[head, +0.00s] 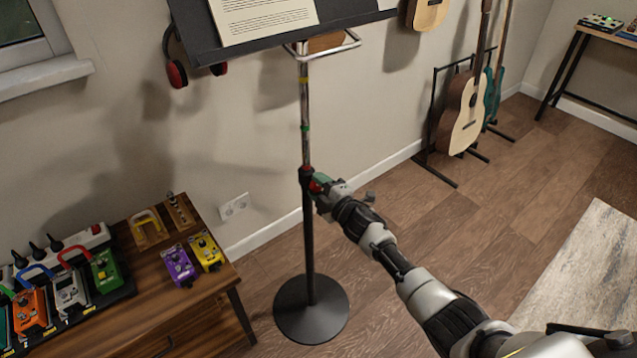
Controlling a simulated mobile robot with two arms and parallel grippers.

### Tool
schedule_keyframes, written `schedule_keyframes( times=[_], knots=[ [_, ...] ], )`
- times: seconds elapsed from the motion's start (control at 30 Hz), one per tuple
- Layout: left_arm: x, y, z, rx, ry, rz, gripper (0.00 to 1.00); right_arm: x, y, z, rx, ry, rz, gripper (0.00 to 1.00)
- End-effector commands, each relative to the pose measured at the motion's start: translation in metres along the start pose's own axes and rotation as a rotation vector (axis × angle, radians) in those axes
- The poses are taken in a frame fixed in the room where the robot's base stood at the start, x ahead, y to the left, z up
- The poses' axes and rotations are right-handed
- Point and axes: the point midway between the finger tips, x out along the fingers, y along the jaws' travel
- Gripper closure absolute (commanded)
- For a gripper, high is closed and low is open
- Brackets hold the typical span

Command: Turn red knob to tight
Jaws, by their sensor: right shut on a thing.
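The music stand has a black desk (355,22) holding sheet music, a thin metal pole (305,110) with coloured bands, and a round black base (311,309) on the floor. A red knob (319,183) sits at the collar partway up the pole. My right gripper (320,185) reaches in from the lower right and is shut on the red knob, at the right side of the pole. The fingers partly hide the knob, so its turn angle cannot be told. My left gripper is not in view.
A wooden cabinet (215,290) with guitar pedals stands at lower left. Headphones (176,73) hang behind the stand's desk. Guitars (464,115) stand on a rack at the right. A rug (590,270) lies at lower right. Floor around the stand base is clear.

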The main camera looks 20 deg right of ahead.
Motion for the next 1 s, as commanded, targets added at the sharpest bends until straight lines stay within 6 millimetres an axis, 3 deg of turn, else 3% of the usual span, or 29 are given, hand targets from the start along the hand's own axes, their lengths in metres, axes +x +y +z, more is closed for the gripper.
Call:
schedule_keyframes(
  times=[0.4,1.0],
  knots=[
    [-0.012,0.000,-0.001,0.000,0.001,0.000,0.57,-0.001,-0.001,0.001,0.281,-0.002,-0.003,0.85],
    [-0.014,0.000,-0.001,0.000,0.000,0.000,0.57,-0.001,-0.002,0.001,0.366,-0.001,-0.003,0.85]
  ],
)
